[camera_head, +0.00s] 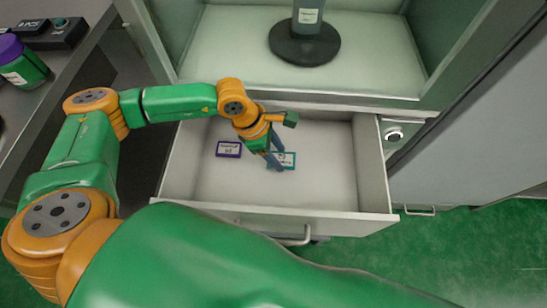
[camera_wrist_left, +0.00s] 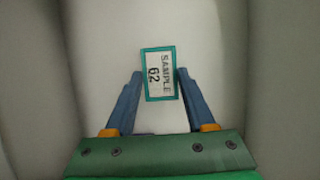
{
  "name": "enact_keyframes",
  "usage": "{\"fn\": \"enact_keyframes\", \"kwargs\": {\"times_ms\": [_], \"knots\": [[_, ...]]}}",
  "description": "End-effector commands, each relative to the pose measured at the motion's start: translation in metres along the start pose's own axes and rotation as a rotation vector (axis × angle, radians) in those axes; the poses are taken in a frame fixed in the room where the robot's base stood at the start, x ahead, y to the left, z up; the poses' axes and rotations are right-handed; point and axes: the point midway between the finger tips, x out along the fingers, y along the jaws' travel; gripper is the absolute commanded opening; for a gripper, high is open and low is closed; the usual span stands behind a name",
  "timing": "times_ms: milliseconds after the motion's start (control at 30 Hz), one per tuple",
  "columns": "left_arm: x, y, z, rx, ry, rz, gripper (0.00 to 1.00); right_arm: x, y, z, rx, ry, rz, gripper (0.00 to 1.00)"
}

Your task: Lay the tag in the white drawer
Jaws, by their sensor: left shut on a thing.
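The white drawer (camera_head: 330,185) is pulled open below the cabinet. My left gripper (camera_head: 276,164) reaches down into it from the left, with its fingers pointing at the drawer floor. It is shut on the teal-edged tag (camera_head: 288,158). In the left wrist view the tag (camera_wrist_left: 159,75) reads "SAMPLE 62" and sits between the two blue fingertips, which grip its long edges. I cannot tell whether the tag touches the drawer floor. A purple-edged tag (camera_head: 228,149) lies flat in the drawer to the left of the gripper. My right gripper is out of view.
A dark round-based stand (camera_head: 304,45) is on the cabinet shelf behind the drawer. A dark side bench at the left holds a green jar with a purple lid (camera_head: 22,65) and a black device (camera_head: 50,33). The drawer's right half is bare.

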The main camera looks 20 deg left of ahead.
Motion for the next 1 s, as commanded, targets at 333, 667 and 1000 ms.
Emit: {"fn": "enact_keyframes", "kwargs": {"times_ms": [333,667,1000], "knots": [[0.04,0.009,-0.029,0.001,0.001,0.001,0.02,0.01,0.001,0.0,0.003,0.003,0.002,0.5],[0.039,0.008,-0.029,0.001,0.002,0.0,0.85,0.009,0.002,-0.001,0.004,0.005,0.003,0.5],[0.02,0.009,-0.027,-0.001,0.0,0.001,0.85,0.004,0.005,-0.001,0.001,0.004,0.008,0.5]]}}
